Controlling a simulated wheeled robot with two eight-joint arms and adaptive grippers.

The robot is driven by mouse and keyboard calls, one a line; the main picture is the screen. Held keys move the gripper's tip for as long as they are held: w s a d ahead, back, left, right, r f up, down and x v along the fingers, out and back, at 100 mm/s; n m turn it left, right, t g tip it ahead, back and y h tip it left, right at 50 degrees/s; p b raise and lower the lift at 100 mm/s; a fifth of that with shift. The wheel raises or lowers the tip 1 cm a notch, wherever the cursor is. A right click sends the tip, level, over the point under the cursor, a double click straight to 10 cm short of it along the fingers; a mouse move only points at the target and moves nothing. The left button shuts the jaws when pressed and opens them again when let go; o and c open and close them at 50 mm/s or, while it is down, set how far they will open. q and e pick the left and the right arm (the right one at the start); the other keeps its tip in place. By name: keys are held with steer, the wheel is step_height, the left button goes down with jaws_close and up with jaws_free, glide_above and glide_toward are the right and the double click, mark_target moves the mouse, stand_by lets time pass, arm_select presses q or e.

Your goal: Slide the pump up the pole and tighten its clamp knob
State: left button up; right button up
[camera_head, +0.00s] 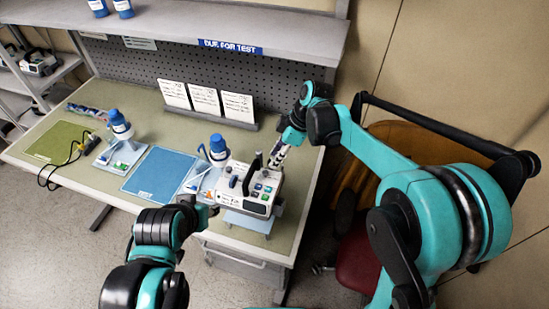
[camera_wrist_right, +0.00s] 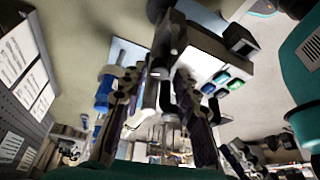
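The pump (camera_head: 262,192) is a pale box with a dark handle and green buttons, at the right front of the bench. It also shows in the right wrist view (camera_wrist_right: 205,62), beyond the fingers. My right gripper (camera_head: 277,158) points down at the pump's back right edge. In the right wrist view, my right gripper (camera_wrist_right: 158,88) has its fingers apart, with pale and dark parts behind the gap; contact is unclear. My left gripper (camera_head: 205,208) is close to the pump's left front, its fingertips unclear. I cannot make out the pole or clamp knob for certain.
Blue-capped bottles (camera_head: 218,148) stand on small stands behind and left of the pump. A blue mat (camera_head: 160,175) and green mat (camera_head: 58,143) lie on the bench (camera_head: 100,185). White cards (camera_head: 205,100) stand at the back. A chair (camera_head: 365,258) is at the right.

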steer(key=shift+x, duration=0.75)
steer(key=shift+s, duration=0.1)
jaws_close()
steer(key=shift+m+t, duration=0.4)
steer(key=shift+m, duration=0.7)
jaws_free()
